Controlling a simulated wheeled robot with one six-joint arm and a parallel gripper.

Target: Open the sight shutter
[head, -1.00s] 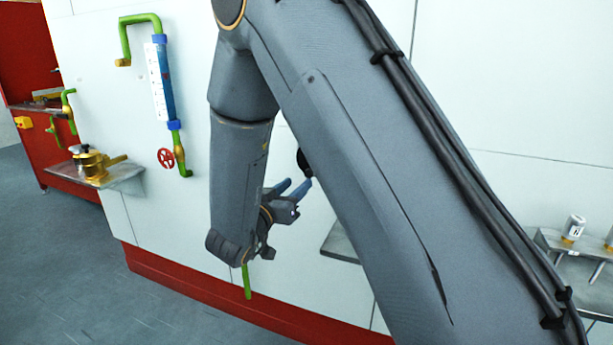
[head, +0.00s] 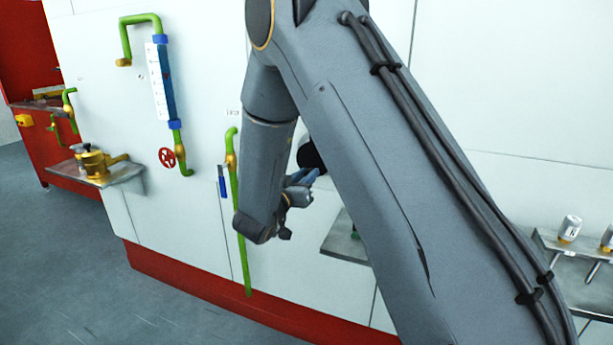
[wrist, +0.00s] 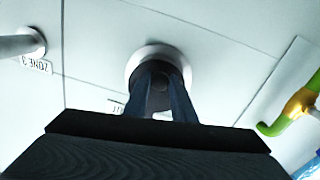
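A dark round fitting (head: 308,152) sits on the white wall, partly hidden behind my arm. In the wrist view a pale round flange with a dark centre (wrist: 159,76) is straight ahead of my fingers; I cannot tell for sure whether this is the sight shutter. My gripper (head: 308,180) is just below the dark fitting in the head view. In the wrist view my gripper's two blue-grey fingers (wrist: 162,82) stand apart, with the dark centre showing between them. I see no clear hold on it, and contact is hard to judge.
A green pipe with a blue-handled valve (head: 223,182) runs down the wall left of my gripper. A sight gauge (head: 160,80) and red handwheel (head: 167,157) are farther left. A metal shelf (head: 345,240) juts out below right.

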